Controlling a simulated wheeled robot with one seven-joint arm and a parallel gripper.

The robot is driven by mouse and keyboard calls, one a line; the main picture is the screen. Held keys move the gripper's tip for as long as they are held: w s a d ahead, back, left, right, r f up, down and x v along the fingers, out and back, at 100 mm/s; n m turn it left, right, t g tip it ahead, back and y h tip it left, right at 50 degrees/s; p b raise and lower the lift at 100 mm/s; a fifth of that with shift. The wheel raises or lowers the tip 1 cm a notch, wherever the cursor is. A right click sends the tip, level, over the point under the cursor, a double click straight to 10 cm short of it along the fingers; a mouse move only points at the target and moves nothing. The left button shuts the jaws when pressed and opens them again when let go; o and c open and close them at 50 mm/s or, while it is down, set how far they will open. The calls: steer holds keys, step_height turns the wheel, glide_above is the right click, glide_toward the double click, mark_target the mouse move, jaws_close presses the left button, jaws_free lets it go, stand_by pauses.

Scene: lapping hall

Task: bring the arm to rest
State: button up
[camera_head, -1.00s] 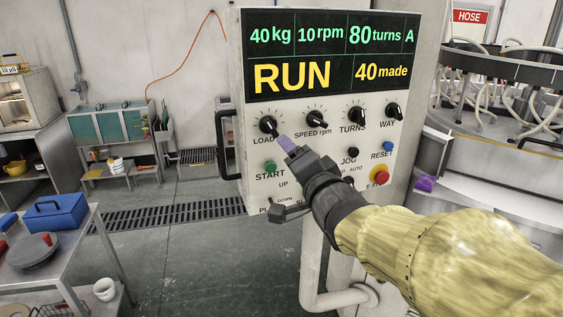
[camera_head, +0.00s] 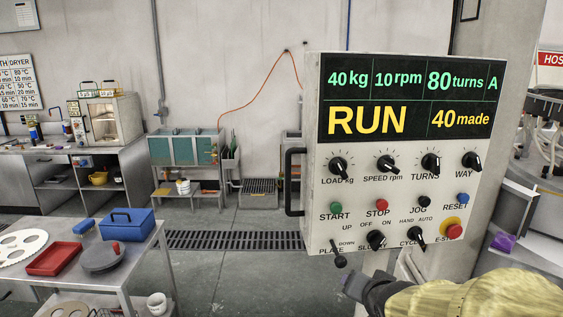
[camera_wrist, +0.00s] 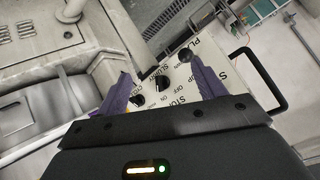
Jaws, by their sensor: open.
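My gripper (camera_wrist: 158,68) shows two purple fingers spread apart with nothing between them in the wrist view. Past the fingers is the lower part of the control panel (camera_wrist: 180,90), seen at a slant, with black knobs. In the head view my gripper (camera_head: 368,286) is low, by the panel's bottom edge, and its fingertips cannot be made out. My arm in a yellow sleeve comes in from the lower right. The control panel (camera_head: 400,215) stands upright; its display (camera_head: 410,97) reads RUN, 40 kg, 10 rpm, 80 turns, A and 40 made.
The panel has a black side handle (camera_head: 290,182) and a plate lever (camera_head: 340,258) at its lower left. A metal table (camera_head: 135,262) at left holds a blue box (camera_head: 128,224) and a red tray (camera_head: 53,258). A machine stands at right. Floor between table and panel is clear.

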steer(key=s+a+f+n+g, duration=0.2)
steer(key=s+f+n+g, duration=0.4)
steer(key=s+f, duration=0.4)
steer(key=shift+s+a+f+g, duration=0.2)
steer(key=shift+s+f+g, duration=0.1)
steer(key=shift+f+g, duration=0.5)
